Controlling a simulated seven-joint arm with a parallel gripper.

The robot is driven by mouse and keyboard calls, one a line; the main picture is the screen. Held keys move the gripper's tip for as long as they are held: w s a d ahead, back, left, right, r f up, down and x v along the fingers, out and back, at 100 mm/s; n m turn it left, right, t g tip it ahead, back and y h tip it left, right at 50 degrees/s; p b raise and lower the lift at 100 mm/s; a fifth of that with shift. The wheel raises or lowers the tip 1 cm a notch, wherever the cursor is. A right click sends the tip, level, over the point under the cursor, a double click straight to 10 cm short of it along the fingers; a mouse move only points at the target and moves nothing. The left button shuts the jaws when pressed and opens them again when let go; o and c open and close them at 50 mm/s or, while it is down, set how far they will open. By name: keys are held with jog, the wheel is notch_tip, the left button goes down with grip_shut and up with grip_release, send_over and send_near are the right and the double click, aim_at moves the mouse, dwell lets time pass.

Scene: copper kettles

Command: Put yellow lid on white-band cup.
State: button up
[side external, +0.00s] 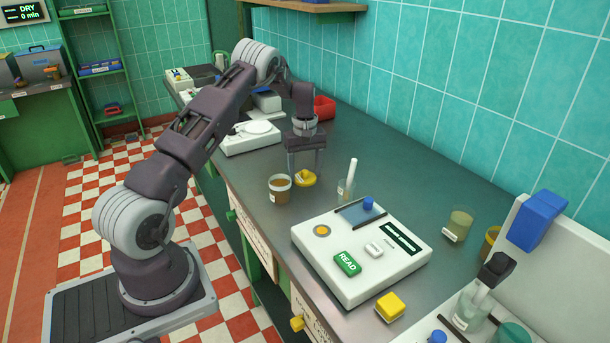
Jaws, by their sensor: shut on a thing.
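The yellow lid (306,181) is a small round yellow piece at the fingertips of my gripper (305,172). My gripper points down and is shut on the lid. I cannot tell whether the lid touches the counter or hangs just above it. The cup with a white band (279,190) stands upright on the counter, just left of the lid, with brown contents showing and its top open. The lid is beside the cup, not over it.
A glass beaker with a white rod (347,184) stands right of the lid. A white reader with a green READ button (348,263) fills the counter in front. A white scale (249,138) and a red bin (324,108) are behind. The counter's front edge runs close to the cup.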

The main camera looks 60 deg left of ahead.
aim_at(305, 171)
notch_tip(305, 171, up, 9)
jog(key=shift+r, duration=0.1)
jog(key=s+d+r+n, duration=0.1)
jog(key=s+d+r, duration=0.1)
jog(key=s, duration=0.3)
jog(key=s+d+r+n, duration=0.1)
jog(key=s+d, duration=0.1)
jog(key=s, duration=0.3)
jog(key=shift+s+d+r, duration=0.25)
jog(key=shift+d+r, duration=0.05)
jog(key=shift+r, duration=0.05)
jog(key=shift+f, duration=2.8)
jog(key=shift+f, duration=0.15)
jog(key=o, duration=1.4)
